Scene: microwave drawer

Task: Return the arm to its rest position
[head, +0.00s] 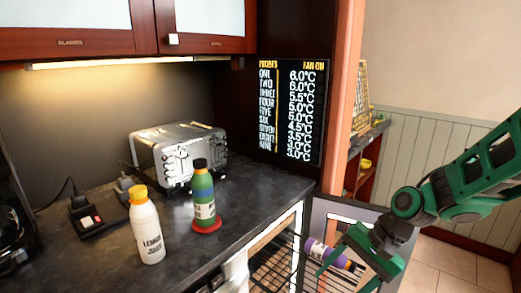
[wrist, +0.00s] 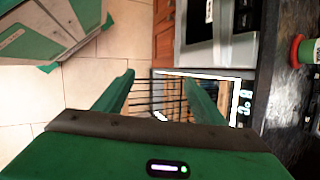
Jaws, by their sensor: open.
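My arm, green and dark grey, reaches in from the right in the head view. My gripper (head: 350,268) is open in front of the open appliance below the counter. A wire rack (wrist: 155,98) shows beyond the gap.
A white bottle (head: 148,230) and a green bottle (head: 204,190) on a red disc stand on the dark counter (head: 110,265). A toaster (head: 178,152) stands behind them. The open appliance door (head: 385,222) is close to my gripper. Floor tiles (head: 455,258) at right are clear.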

